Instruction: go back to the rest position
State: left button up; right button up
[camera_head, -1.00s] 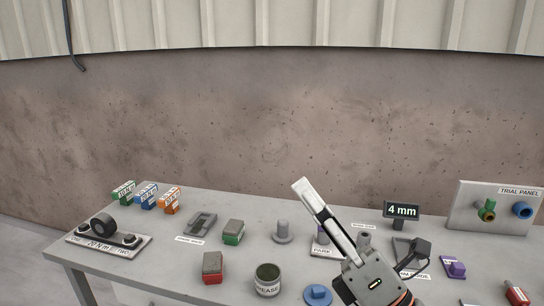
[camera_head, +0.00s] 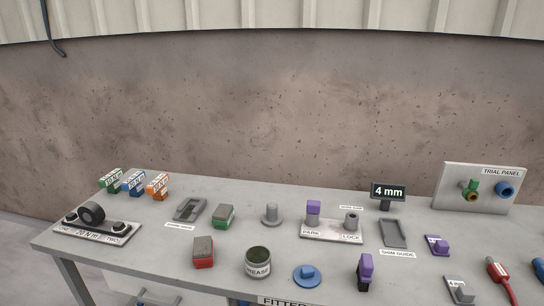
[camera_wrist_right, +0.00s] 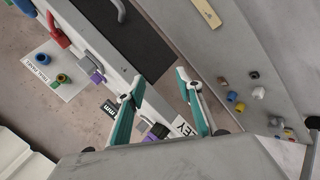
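My right gripper (camera_wrist_right: 158,77) shows in the right wrist view. Its two teal-lined fingers stand apart with nothing between them. The table top appears tilted behind it, and the gripper is clear of the things there. Neither gripper shows in the head view, and my left gripper is in no current view.
The grey table (camera_head: 140,211) holds the trial panel (camera_head: 453,197), the 4 mm display (camera_head: 388,191), a park/lock plate (camera_head: 330,237), a grease tin (camera_head: 258,262), a red-based block (camera_head: 203,252) and a two-post plate (camera_head: 88,231). A wall stands behind.

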jog(key=s+d+f+m+g, duration=0.1)
jog(key=s+f+g, duration=0.1)
jog(key=s+f, duration=0.15)
jog(key=w+a+f+m+t+y, duration=0.1)
jog(key=a+f+m+t+y, duration=0.1)
jog(key=a+f+y, duration=0.5)
jog(key=a+f+t, duration=0.1)
jog(key=a+f, duration=0.5)
jog(key=a, duration=0.3)
jog(key=shift+m+t, duration=0.4)
